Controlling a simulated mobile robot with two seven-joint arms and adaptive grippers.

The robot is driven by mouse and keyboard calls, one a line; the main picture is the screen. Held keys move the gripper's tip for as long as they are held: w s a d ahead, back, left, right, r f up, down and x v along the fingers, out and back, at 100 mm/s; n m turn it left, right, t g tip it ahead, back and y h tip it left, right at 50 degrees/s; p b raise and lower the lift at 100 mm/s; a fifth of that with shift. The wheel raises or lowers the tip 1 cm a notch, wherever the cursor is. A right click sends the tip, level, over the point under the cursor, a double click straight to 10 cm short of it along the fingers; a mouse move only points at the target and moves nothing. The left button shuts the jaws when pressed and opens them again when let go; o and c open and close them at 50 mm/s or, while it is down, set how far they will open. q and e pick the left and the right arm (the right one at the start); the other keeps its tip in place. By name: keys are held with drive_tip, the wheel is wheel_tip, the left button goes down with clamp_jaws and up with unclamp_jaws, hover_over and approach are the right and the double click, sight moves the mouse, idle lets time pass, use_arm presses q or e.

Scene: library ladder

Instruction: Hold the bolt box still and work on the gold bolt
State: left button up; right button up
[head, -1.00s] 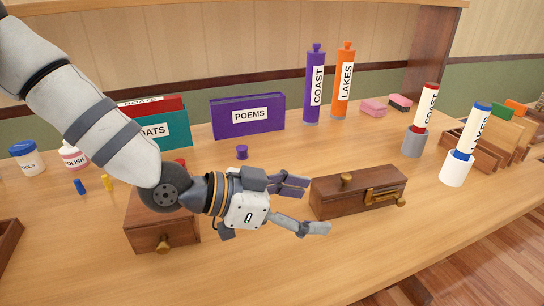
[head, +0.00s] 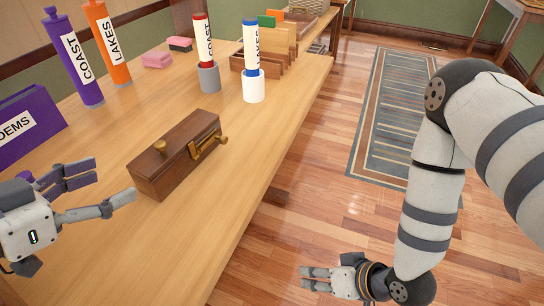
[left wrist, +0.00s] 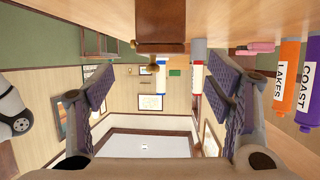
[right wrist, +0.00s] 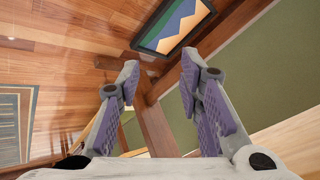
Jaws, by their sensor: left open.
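The bolt box (head: 172,168) is a dark brown wooden box on the table near its front edge. A gold knob (head: 160,146) stands on its top, and the gold bolt (head: 205,144) lies along its front side with a round knob at one end. My left gripper (head: 114,182) is open and empty, just left of the box, its fingers pointing toward the box's near end. In the left wrist view the box (left wrist: 160,22) shows at the top between the open fingers. My right gripper (head: 304,279) is open and empty, low over the floor, well away from the box.
Purple (head: 74,55) and orange (head: 107,42) tubes stand at the back left. Grey (head: 208,78) and white (head: 253,88) holders with labelled tubes stand beyond the box. The table right of the box ends at an edge; open floor and a rug (head: 395,110) lie beyond.

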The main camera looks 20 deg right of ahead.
sight(162, 160)
drive_tip(key=w+r+t+y, duration=0.1)
drive_tip(key=w+r+t, duration=0.1)
drive_tip(key=w+r, duration=0.4)
drive_tip(key=w+r+n+t+y, duration=0.1)
drive_tip(key=w+r+t, duration=0.2)
drive_tip(key=w+r, duration=0.3)
drive_tip(key=w+r+t+y, duration=0.2)
drive_tip(key=w+r+t, duration=0.1)
drive_tip(key=w+r, duration=0.3)
drive_tip(key=shift+d+r+n, duration=0.2)
drive_tip(key=shift+d+n, duration=0.1)
drive_tip(key=shift+d, duration=0.1)
drive_tip(key=a+r+n+y, duration=0.1)
drive_tip(key=a+n, duration=0.1)
drive_tip(key=s+a+r+n+g+y, duration=0.1)
drive_tip(key=a+n+y, duration=0.1)
drive_tip(key=s+a+r+n+g+y, duration=0.1)
drive_tip(key=a+n+y, duration=0.1)
drive_tip(key=shift+s+a+r, duration=0.25)
drive_tip(key=shift+a, duration=0.05)
use_arm(q)
drive_tip(key=x, duration=1.2)
drive_tip(key=shift+w, duration=0.1)
drive_tip(key=shift+c, duration=0.3)
